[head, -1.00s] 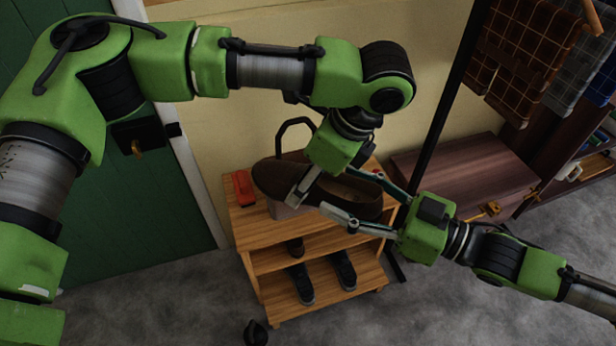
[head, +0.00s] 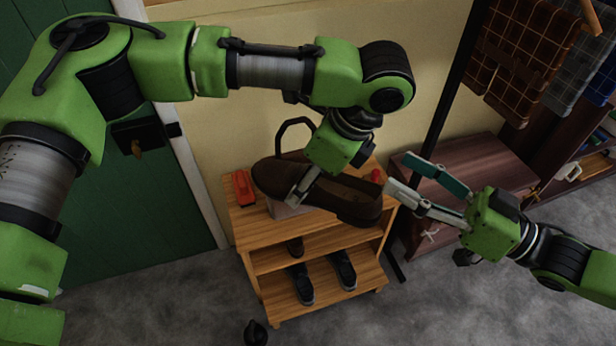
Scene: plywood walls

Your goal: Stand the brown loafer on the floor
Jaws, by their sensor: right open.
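The brown loafer (head: 350,197) is above the top of a wooden shoe rack, its toe to the left and its heel end to the right. My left gripper (head: 300,192) comes down over the middle of the loafer. One of its fingers shows against the near side of the shoe; the other is hidden, so I cannot tell whether it grips it. My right gripper (head: 412,182) is open and empty, just right of the loafer's heel and apart from it. The grey floor (head: 180,300) shows in front of and beside the rack.
The wooden rack (head: 268,230) carries a red object (head: 243,188) on top and dark shoes (head: 302,284) on its lower shelf. A small black object (head: 255,332) stands on the floor before it. A dark wooden chest (head: 470,170) and a black pole (head: 445,100) are at right.

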